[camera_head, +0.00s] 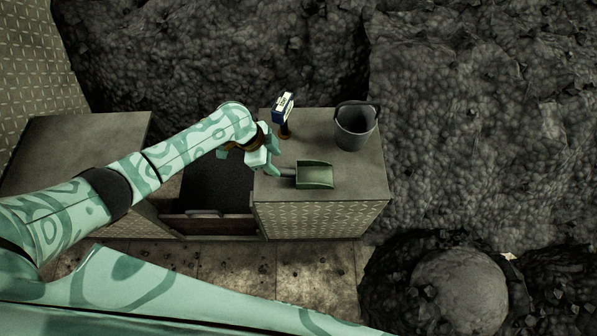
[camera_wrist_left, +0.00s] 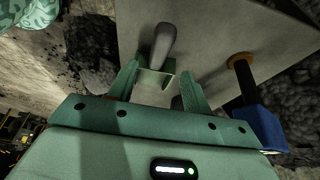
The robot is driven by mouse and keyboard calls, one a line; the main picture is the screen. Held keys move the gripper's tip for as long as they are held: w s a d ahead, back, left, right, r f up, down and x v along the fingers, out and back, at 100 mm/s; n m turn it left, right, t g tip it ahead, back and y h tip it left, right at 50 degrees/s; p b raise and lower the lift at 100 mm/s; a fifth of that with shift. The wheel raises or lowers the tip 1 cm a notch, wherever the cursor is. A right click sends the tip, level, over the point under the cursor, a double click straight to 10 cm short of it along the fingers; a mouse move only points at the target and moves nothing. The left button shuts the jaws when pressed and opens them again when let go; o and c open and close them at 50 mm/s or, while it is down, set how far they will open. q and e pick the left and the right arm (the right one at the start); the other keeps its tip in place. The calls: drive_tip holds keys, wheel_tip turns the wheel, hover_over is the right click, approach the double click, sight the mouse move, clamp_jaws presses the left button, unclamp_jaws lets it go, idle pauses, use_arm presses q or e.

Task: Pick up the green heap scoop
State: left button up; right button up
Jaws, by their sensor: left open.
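The green heap scoop (camera_head: 315,175) lies on the right-hand cabinet top, its green pan to the right and its short grey handle toward the left. My left gripper (camera_head: 273,165) is open at the handle end of the scoop, left of the pan. In the left wrist view the grey handle (camera_wrist_left: 163,44) shows just past and between the open fingers of my left gripper (camera_wrist_left: 160,88). I cannot tell whether the fingers touch it. The pan is not clearly seen in that view. My right gripper is not in view.
A blue-headed tool (camera_head: 283,106) stands upright close behind my left gripper; it also shows in the wrist view (camera_wrist_left: 258,125). A dark bucket (camera_head: 355,126) stands at the back right of the cabinet top (camera_head: 350,184). Dark rubble (camera_head: 480,100) lies beyond.

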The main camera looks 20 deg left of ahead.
sight(285, 170)
use_arm(q)
drive_tip(key=b+x, duration=0.4)
drive_tip(key=x, duration=0.3)
drive_tip(key=shift+s+d, duration=0.1)
drive_tip(key=shift+d, duration=0.15)
drive_tip(key=shift+d+f, duration=0.15)
drive_tip(key=shift+f, duration=0.05)
drive_tip(key=shift+r, duration=0.15)
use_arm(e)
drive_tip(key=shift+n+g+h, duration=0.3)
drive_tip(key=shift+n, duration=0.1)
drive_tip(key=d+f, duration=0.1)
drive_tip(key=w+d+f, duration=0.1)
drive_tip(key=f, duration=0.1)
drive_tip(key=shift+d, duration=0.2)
use_arm(q)
drive_tip(key=shift+c, duration=0.3)
clamp_jaws()
